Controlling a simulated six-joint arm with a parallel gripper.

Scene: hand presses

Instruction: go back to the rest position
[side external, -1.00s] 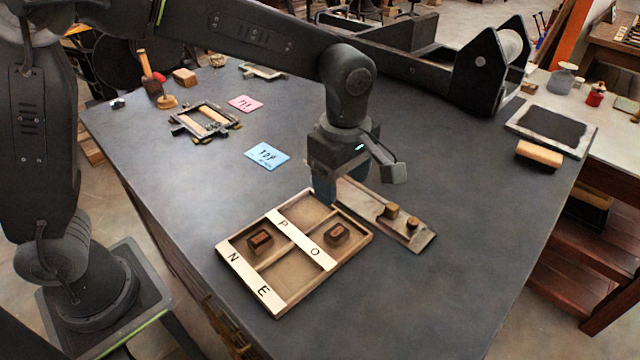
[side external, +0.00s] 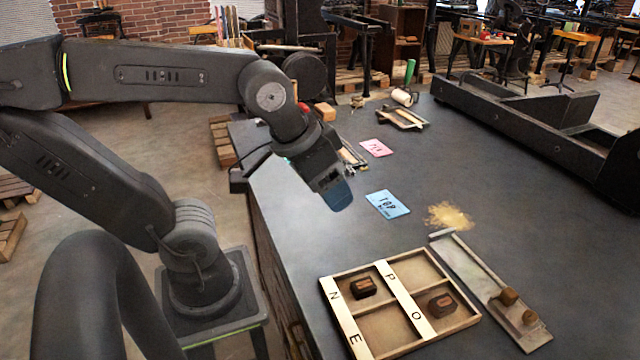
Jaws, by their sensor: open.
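My gripper (side external: 338,196) hangs at the end of my arm with its blue fingers pointing down. It is empty, in the air over the left part of the table, left of the blue card (side external: 388,204) marked "TOP". The wooden tray (side external: 472,319) has compartments labelled N, E, P and O. One dark wooden block (side external: 363,287) lies in the N compartment and another (side external: 442,304) in the O compartment. The P and E compartments look empty. A long flat holder (side external: 470,272) lies right of the tray with two small blocks (side external: 508,296) (side external: 530,317) near its front end.
A pink card (side external: 376,147) lies farther back. A framed piece (side external: 352,156) is partly hidden behind my gripper. Yellowish powder (side external: 450,215) lies behind the holder. A large dark press (side external: 530,115) stands at the back right. The table's middle is mostly clear.

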